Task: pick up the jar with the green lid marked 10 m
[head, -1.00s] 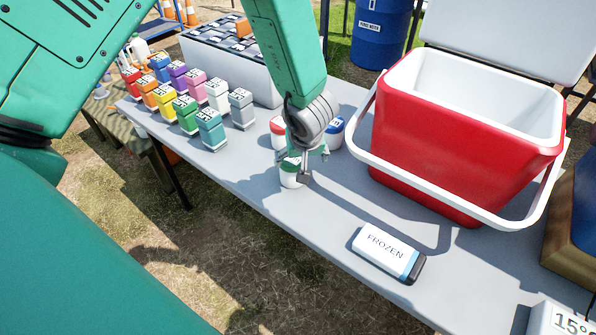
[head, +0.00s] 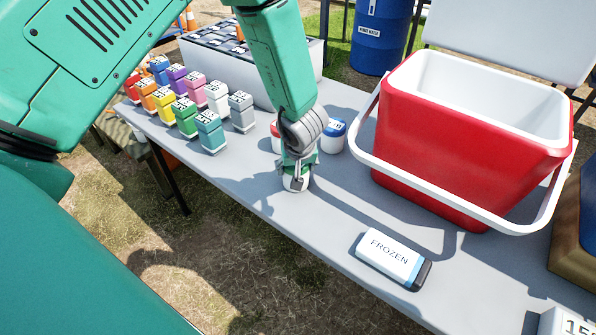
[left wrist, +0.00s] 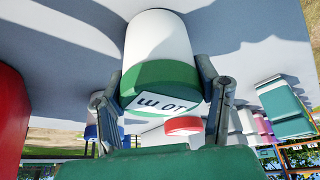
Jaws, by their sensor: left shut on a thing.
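The jar with the green lid (left wrist: 160,65) has a white body, and its lid label reads 10 m upside down in the left wrist view. In the head view the jar (head: 296,184) stands on the grey table, mostly hidden by my gripper. My left gripper (head: 297,180) is shut on this jar, with one finger on each side of the green lid; it also shows in the left wrist view (left wrist: 163,98). A jar with a red lid (head: 276,136) and a jar with a blue lid (head: 333,135) stand just behind. My right gripper is not in view.
A red cooler (head: 465,140) with a white handle stands open to the right. A white FROZEN pack (head: 390,257) lies near the front edge of the table (head: 300,222). Several coloured bottles (head: 210,131) stand at the left, before a compartmented box (head: 270,88).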

